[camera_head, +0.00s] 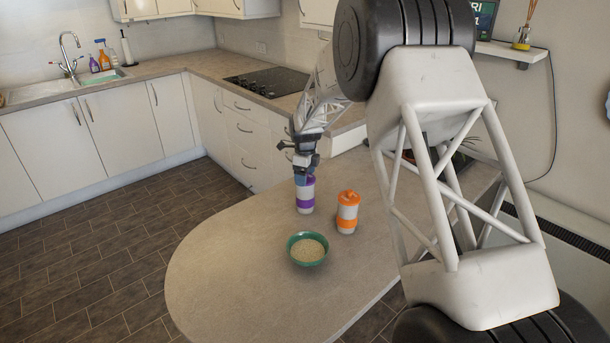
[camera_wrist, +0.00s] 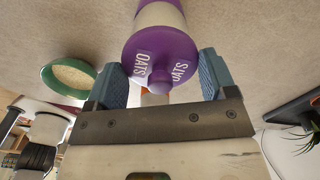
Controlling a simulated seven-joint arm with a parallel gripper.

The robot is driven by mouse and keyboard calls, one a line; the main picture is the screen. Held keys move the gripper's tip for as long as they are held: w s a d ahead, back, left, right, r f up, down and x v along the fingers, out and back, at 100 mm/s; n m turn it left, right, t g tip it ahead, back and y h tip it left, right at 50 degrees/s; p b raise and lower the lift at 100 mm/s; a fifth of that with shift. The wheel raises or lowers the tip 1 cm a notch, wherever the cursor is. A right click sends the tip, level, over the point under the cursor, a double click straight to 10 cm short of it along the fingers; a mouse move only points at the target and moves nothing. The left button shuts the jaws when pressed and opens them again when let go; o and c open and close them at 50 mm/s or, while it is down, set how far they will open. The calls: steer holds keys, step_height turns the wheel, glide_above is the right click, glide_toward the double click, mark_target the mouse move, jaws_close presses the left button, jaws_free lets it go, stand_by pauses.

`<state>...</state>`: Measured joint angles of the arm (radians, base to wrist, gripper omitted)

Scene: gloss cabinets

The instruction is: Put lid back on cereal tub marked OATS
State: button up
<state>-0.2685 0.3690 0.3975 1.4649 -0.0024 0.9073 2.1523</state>
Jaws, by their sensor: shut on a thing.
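The purple-and-white cereal tub (camera_head: 305,200) stands upright on the counter in the head view. My gripper (camera_head: 304,177) is right over its top. In the wrist view, a purple lid (camera_wrist: 150,52) with a round knob and the word OATS on it is between the two blue fingers of my gripper (camera_wrist: 160,64). The gripper is shut on this lid. The white and purple tub body (camera_wrist: 160,14) shows just beyond the lid, in line with it. I cannot tell whether the lid is fully seated or there is a small gap.
An orange-and-white tub (camera_head: 347,212) with an orange lid stands just right of the purple one. A green bowl (camera_head: 307,249) of pale grains is in front; it also shows in the wrist view (camera_wrist: 69,77). The counter (camera_head: 220,265) is clear to the left.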

stand_by(0.4)
steer(key=o, duration=0.8)
steer(key=shift+r, duration=0.2)
steer(key=shift+r, duration=3.25)
jaws_close()
steer(key=shift+f, duration=2.05)
